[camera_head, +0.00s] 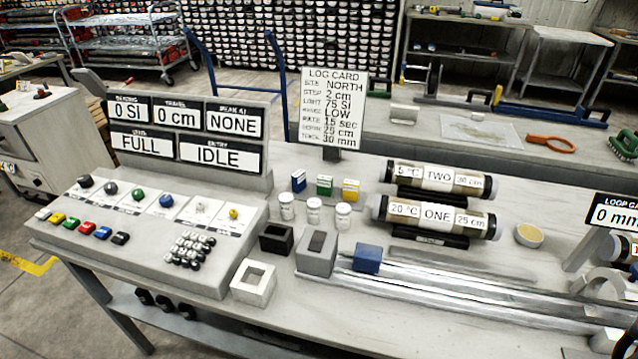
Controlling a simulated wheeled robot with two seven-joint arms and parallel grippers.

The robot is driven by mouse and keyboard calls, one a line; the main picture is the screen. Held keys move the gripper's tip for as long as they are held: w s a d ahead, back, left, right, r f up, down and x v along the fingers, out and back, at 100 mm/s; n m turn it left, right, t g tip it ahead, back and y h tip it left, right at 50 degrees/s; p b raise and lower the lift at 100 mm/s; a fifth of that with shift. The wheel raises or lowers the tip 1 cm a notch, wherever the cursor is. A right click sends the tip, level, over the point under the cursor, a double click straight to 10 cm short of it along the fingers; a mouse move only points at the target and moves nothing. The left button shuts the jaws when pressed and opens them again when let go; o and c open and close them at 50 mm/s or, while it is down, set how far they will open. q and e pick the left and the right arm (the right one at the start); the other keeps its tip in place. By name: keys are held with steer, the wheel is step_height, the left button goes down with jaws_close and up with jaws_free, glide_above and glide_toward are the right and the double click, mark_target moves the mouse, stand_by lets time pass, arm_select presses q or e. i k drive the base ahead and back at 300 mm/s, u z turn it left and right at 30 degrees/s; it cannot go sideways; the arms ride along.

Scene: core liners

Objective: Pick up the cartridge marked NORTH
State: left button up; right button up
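Three small coloured blocks stand in a row on the bench behind the white jars: a blue one (298,181), a green one (324,186) and a yellow one (350,190). They may be the cartridges, but any markings on them are too small to read, so I cannot tell which is marked NORTH. The log card (332,107) behind them reads NORTH on its site line. Neither of my grippers shows in this view.
Three white-lidded jars (314,211) stand in front of the blocks. A black holder (276,239), a grey holder (317,252) and a white holder (253,282) sit nearer. Core tubes TWO (438,178) and ONE (435,216) lie right, above metal rails (470,298). A control console (150,225) fills the left.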

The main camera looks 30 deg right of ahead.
mark_target(350, 186)
steer(key=z, duration=0.15)
steer(key=i, duration=0.9)
steer(key=z, duration=1.05)
steer(key=i, duration=0.2)
steer(key=z, duration=0.2)
